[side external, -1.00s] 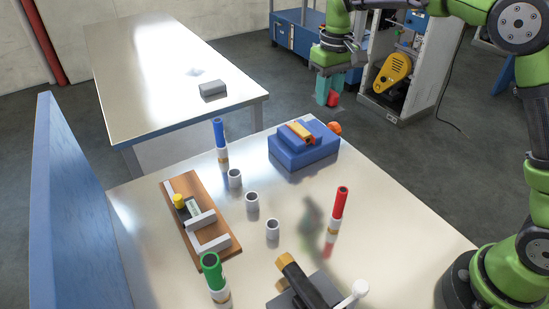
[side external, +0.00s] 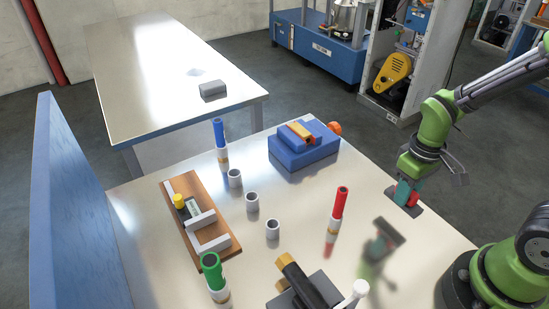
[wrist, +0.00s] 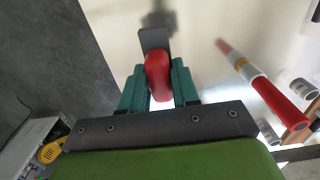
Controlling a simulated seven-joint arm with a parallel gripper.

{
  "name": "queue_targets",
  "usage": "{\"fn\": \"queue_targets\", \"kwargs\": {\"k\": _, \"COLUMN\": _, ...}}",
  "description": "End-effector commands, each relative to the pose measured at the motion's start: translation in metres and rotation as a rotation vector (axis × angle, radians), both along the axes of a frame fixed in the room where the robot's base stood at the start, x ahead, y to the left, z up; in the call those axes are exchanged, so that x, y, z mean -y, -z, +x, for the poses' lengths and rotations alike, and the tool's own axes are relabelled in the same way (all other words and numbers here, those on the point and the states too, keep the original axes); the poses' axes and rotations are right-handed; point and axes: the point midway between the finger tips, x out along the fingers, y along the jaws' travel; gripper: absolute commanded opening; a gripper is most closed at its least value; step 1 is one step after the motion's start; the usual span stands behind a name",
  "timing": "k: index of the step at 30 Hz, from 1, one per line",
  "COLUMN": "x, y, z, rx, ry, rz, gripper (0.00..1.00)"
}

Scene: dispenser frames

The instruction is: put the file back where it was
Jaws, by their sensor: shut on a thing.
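My gripper (side external: 403,190) has teal fingers shut on the red handle of a tool, the file (side external: 416,209), whose flat dark grey end points down. It hangs above the right edge of the metal table (side external: 340,170), and a blurred reflection of it shows in the tabletop. In the wrist view the red handle (wrist: 158,75) of the file sits between the teal fingers, with the dark grey end beyond it. No holder or marked spot for the file can be made out.
A red-and-white tube (side external: 339,203) stands left of my gripper. Blue (side external: 219,135) and green (side external: 211,268) tubes, several small grey cups (side external: 252,202), a wooden board (side external: 185,235), a blue block (side external: 305,155) and a black barrel device (side external: 300,278) occupy the table. The right side is clear.

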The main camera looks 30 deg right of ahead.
Motion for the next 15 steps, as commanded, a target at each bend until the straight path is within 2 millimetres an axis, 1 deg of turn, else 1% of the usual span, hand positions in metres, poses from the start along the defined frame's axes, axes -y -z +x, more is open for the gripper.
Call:
{"fn": "queue_targets", "kwargs": {"k": 5, "x": 0.001, "y": 0.003, "z": 0.039, "rx": 0.009, "ry": 0.001, "rz": -0.003, "gripper": 0.02}}
{"fn": "queue_targets", "kwargs": {"k": 12, "x": 0.002, "y": 0.01, "z": 0.104, "rx": 0.01, "ry": 0.002, "rz": -0.002, "gripper": 0.02}}
{"fn": "queue_targets", "kwargs": {"k": 15, "x": 0.002, "y": 0.012, "z": 0.127, "rx": 0.01, "ry": 0.002, "rz": -0.002, "gripper": 0.02}}
